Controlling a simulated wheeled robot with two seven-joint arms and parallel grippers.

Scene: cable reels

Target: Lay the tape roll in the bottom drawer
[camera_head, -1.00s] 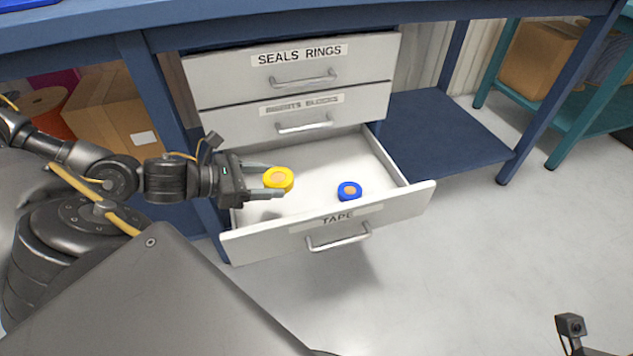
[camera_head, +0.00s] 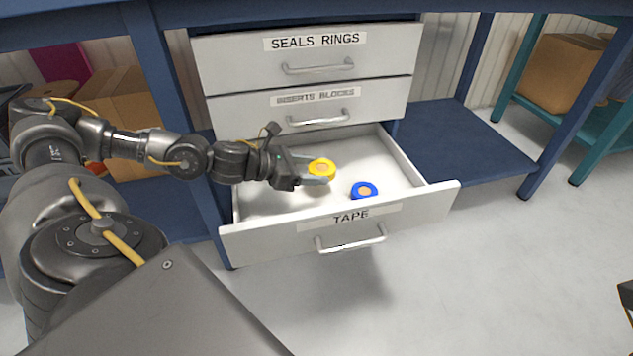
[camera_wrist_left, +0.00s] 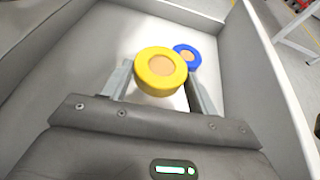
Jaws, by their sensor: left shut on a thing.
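A yellow tape roll (camera_head: 321,167) with a tan core is between the fingers of my left gripper (camera_head: 316,173), which is shut on it. The gripper reaches in from the left over the open bottom drawer (camera_head: 285,241), labelled TAPE. In the left wrist view the yellow roll (camera_wrist_left: 160,72) sits between the two fingers and partly overlaps a blue tape roll (camera_wrist_left: 188,55) behind it. The blue roll (camera_head: 364,191) lies on the white drawer floor, right of the gripper. The gap under the yellow roll is hard to judge. My right gripper is not in view.
Two shut drawers, SEALS RINGS (camera_head: 310,70) and INSERTS BLOCKS (camera_head: 250,112), sit above the open one. A blue shelf (camera_head: 455,140) is empty at right. The drawer floor is bare around the blue roll. A cardboard box (camera_head: 560,75) stands at far right.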

